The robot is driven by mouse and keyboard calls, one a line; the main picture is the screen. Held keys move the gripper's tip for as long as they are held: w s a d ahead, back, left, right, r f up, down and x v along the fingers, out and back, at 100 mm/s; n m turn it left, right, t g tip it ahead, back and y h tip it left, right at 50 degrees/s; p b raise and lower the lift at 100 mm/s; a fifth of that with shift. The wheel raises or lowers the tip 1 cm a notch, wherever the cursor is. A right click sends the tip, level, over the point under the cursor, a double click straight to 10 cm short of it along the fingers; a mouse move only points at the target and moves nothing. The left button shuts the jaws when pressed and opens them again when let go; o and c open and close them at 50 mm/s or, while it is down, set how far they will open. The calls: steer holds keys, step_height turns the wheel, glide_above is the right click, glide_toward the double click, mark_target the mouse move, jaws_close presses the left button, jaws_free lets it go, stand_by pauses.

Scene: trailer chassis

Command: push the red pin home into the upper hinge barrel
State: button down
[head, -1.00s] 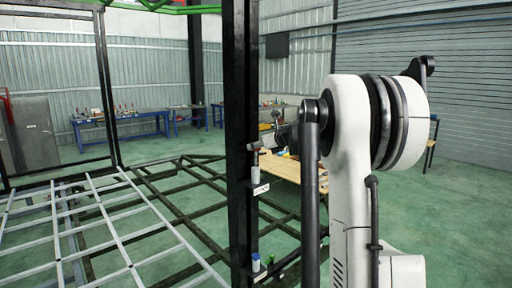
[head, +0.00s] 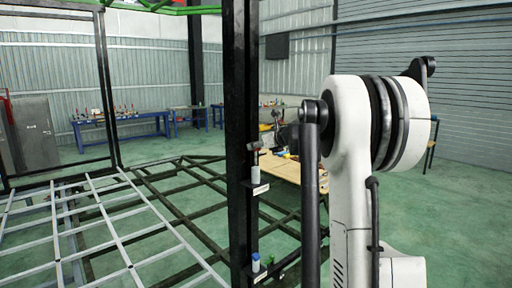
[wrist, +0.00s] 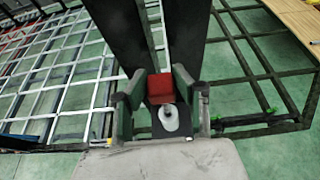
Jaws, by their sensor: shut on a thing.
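The red pin (wrist: 160,88) shows in the wrist view as a red block between the two fingers of my gripper (wrist: 157,92), which is shut on it. The pale upper hinge barrel (wrist: 170,119) shows just beside the red piece, with a grey centre. In the head view the upper barrel (head: 256,169) stands on a small bracket on the black post, and my gripper (head: 262,146) is close above it. The pin is very small there. How deep the pin sits in the barrel cannot be told.
The black post (head: 239,120) rises right beside my gripper. A lower barrel with a blue top (head: 256,262) sits further down the post. The chassis grid (head: 95,225) spreads to the left. A wooden-topped table (head: 285,168) and blue workbenches (head: 120,118) stand behind.

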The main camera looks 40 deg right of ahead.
mark_target(256, 162)
steer(key=shift+f+b, duration=2.3)
steer(key=shift+f, duration=1.2)
steer(key=c, duration=1.3)
jaws_free()
steer(key=v, duration=1.2)
